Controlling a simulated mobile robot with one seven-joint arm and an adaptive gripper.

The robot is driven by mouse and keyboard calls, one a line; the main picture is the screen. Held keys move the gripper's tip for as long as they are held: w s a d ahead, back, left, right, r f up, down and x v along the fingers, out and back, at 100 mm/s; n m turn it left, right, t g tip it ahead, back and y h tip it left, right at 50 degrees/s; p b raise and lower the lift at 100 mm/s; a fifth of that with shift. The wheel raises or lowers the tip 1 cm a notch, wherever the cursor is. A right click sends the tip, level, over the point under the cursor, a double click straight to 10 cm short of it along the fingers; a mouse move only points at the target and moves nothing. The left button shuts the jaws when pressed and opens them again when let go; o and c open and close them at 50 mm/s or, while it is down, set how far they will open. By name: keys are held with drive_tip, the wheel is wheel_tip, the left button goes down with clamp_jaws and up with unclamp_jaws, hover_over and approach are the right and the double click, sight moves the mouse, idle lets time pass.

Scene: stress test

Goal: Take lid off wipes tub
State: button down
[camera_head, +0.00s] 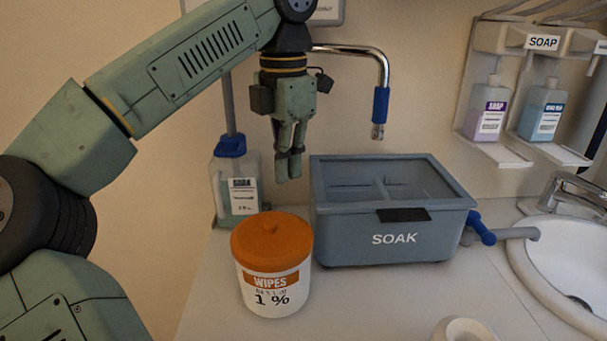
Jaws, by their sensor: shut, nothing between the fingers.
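The wipes tub (273,291) is white with an orange label band and stands upright on the counter, left of centre. Its orange lid (271,240), with a small raised knob on top, sits on the tub. My gripper (288,172) hangs above and behind the tub, pointing down. Its fingers are together with nothing between them. It is apart from the lid, in front of the wall.
A blue-grey SOAK box (392,239) stands close right of the tub. A blue-capped bottle (236,185) is behind the tub. A sink (570,262) is at right, and a white ring-like object (464,330) is at the front edge. Soap dispensers (490,112) hang on the wall.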

sight(262, 234)
wheel_tip(262, 234, down, 8)
drive_tip(key=shift+f+p, duration=0.25)
drive_tip(key=shift+p, duration=0.1)
drive_tip(key=s+a, duration=0.1)
drive_tip(key=a, duration=0.1)
drive_tip(key=s+a+b, duration=0.1)
drive_tip(key=s+a, duration=0.1)
drive_tip(key=shift+s+a, duration=0.15)
drive_tip(key=shift+a, duration=0.15)
drive_tip(key=shift+d, duration=0.15)
